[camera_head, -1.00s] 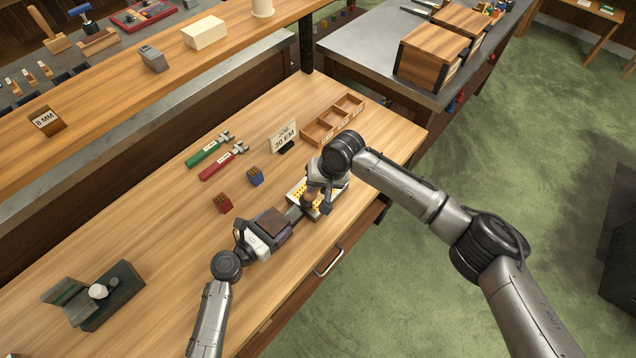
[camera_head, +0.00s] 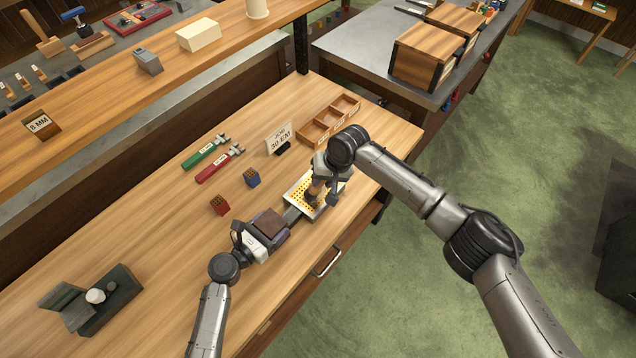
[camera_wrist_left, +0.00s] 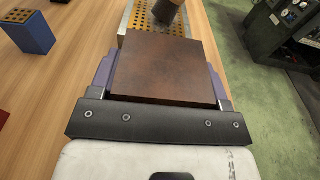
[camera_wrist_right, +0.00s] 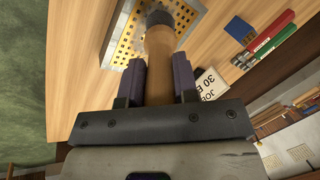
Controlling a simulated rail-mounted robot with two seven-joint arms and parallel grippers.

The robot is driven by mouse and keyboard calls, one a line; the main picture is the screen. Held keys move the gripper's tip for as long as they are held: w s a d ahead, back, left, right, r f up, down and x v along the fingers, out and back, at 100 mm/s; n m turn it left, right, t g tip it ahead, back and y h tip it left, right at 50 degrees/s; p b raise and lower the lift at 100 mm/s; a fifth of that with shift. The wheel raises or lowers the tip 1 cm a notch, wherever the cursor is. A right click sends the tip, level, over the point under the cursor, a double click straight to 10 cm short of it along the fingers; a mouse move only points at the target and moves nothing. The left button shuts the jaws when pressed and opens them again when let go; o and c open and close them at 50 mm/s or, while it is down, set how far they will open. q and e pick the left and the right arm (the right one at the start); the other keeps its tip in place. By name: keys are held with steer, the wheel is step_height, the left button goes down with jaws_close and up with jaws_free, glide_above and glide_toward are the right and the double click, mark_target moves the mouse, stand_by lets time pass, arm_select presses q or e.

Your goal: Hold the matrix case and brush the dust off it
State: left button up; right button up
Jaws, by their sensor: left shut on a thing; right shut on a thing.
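The matrix case (camera_head: 300,204) is a pale-framed plate with a yellow grid of dark holes, near the bench's front edge. In the left wrist view it (camera_wrist_left: 128,24) lies just beyond my left gripper (camera_wrist_left: 165,75). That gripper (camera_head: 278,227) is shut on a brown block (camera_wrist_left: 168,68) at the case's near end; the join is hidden. My right gripper (camera_wrist_right: 158,75) is shut on the wooden handle of a brush (camera_wrist_right: 158,50). The brush's dark tip is over the case, which shows in the right wrist view (camera_wrist_right: 118,50); contact is unclear. Greyish dust shows around the tip.
A red block (camera_head: 219,205) and a blue block (camera_head: 252,177) stand left of the case. Green (camera_head: 205,151) and red (camera_head: 220,164) tools, a job card (camera_head: 280,138) and a wooden compartment tray (camera_head: 330,122) lie behind.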

steer(key=w+d, duration=0.6)
stand_by(1.1)
steer(key=shift+f, duration=0.1)
steer(key=shift+s+a, duration=4.15)
steer(key=shift+s, duration=0.05)
steer(key=w+d, duration=0.7)
steer(key=w, duration=0.2)
steer(key=shift+w+d, duration=0.2)
steer(key=shift+d, duration=0.05)
steer(key=shift+s+a, duration=2.85)
steer(key=shift+s, duration=0.05)
